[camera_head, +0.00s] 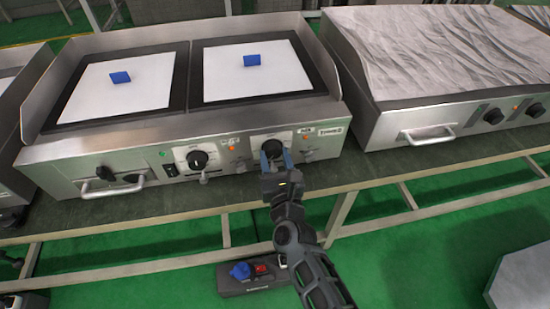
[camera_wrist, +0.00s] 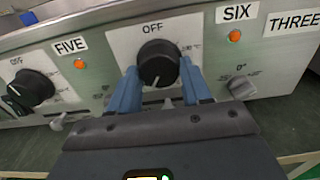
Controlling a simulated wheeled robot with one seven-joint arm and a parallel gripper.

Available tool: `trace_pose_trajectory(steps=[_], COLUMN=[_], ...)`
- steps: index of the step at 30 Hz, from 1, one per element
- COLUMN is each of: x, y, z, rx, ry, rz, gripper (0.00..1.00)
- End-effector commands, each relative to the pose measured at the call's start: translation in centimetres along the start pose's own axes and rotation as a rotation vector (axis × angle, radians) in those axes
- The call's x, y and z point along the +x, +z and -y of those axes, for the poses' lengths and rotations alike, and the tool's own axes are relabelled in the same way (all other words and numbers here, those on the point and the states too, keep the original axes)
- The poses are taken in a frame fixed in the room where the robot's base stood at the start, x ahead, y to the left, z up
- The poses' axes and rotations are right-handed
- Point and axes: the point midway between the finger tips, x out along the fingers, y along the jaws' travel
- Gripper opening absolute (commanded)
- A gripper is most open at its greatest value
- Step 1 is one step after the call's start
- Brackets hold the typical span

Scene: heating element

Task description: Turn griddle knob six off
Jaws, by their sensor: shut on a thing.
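Griddle knob six (camera_wrist: 158,62) is a round black knob on a white plate marked OFF at the top, with the SIX label (camera_wrist: 237,12) to its upper right. Its white pointer line points down, slightly left, away from OFF. It also shows on the griddle front in the head view (camera_head: 271,146). My gripper (camera_wrist: 160,80) has its blue fingers on the left and right sides of this knob, shut on it. The orange light (camera_wrist: 235,36) beside the SIX label is lit. In the head view my gripper (camera_head: 276,158) reaches up to the knob from below.
Knob five (camera_wrist: 31,88) is to the left, with the FIVE label (camera_wrist: 70,46) and a lit orange light. A small grey knob (camera_wrist: 242,88) is close at the right finger. Two blue blocks (camera_head: 120,77) (camera_head: 252,60) lie on the white plates. A second griddle (camera_head: 440,60) stands right.

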Motion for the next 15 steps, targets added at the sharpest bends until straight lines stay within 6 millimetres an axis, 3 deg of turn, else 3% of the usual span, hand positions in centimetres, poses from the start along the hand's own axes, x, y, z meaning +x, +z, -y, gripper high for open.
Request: trace_pose_trajectory(steps=[5,15], x=[-0.01,-0.02], y=[0.0,-0.02], z=[0.0,0.03], rx=[0.0,-0.05], ry=[0.0,0.0], rz=[0.0,0.0], gripper=[0.18,0.17])
